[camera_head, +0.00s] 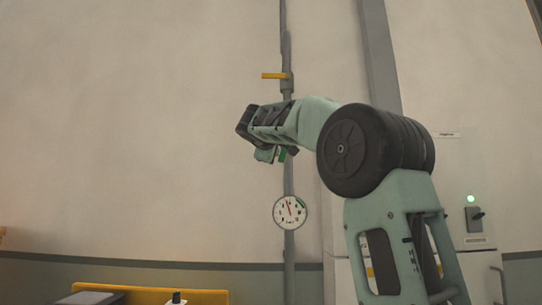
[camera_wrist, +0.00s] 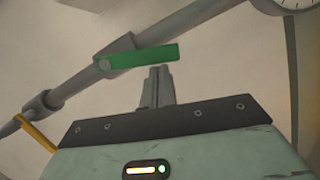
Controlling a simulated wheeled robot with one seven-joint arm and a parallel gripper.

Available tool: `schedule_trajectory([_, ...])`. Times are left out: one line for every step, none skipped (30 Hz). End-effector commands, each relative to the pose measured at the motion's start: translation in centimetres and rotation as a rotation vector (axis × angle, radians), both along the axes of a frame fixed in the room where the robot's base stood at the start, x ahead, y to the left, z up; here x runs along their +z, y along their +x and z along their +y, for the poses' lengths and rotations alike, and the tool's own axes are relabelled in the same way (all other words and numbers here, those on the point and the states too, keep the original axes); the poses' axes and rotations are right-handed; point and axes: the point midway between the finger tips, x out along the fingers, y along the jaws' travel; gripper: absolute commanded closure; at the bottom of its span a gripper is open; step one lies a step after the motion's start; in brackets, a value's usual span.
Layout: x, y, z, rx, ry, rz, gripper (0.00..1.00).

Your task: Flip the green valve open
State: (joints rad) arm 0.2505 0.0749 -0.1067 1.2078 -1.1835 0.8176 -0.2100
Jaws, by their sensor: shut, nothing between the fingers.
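The green valve handle (camera_wrist: 140,57) is a flat bar on a grey pipe body in the wrist view. It sticks out to the right from its pivot, at an angle to the diagonal pipe (camera_wrist: 75,86). My gripper (camera_wrist: 160,72) is shut and empty, its fingertips just below the handle's right half. I cannot tell whether they touch it. In the head view the green handle (camera_head: 282,155) is mostly hidden behind my gripper, which is at the upright wall pipe above the gauge.
A yellow handle (camera_head: 274,75) sits higher on the same pipe, and shows at lower left in the wrist view (camera_wrist: 38,133). A round gauge (camera_head: 290,212) is below. A switch box (camera_head: 474,220) with a green light is at right. The wall at left is clear.

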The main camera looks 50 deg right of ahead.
Motion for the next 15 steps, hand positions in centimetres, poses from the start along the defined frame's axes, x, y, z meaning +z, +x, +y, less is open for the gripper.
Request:
schedule_trajectory([-0.6,-0.2,-0.2,0.0,-0.025,0.028,1.0])
schedule_trajectory([-0.7,-0.3,-0.2,-0.001,-0.039,0.045,1.0])
schedule_trajectory([-0.8,-0.4,-0.3,-0.001,-0.058,0.068,1.0])
schedule_trajectory([-0.9,-0.5,-0.4,-0.001,-0.072,0.084,1.0])
schedule_trajectory([-0.9,-0.6,-0.5,-0.001,-0.085,0.1,1.0])
schedule_trajectory([-1.0,-0.7,-0.6,-0.001,-0.101,0.119,1.0])
schedule_trajectory([-1.0,-0.8,-0.6,0.0,-0.113,0.131,1.0])
schedule_trajectory([-1.1,-0.8,-0.7,0.0,-0.123,0.144,1.0])
schedule_trajectory([-1.1,-0.9,-0.8,0.0,-0.122,0.142,1.0])
schedule_trajectory([-1.1,-1.0,-0.9,0.0,-0.121,0.141,1.0])
schedule_trajectory([-1.1,-1.0,-0.9,0.0,-0.121,0.14,1.0])
schedule_trajectory([-1.1,-1.1,-1.0,0.0,-0.12,0.139,1.0])
schedule_trajectory([-1.2,-1.2,-1.0,0.0,-0.119,0.138,1.0])
schedule_trajectory([-1.2,-1.2,-1.0,0.0,-0.119,0.138,1.0])
schedule_trajectory([-1.2,-1.3,-1.1,0.0,-0.119,0.138,1.0])
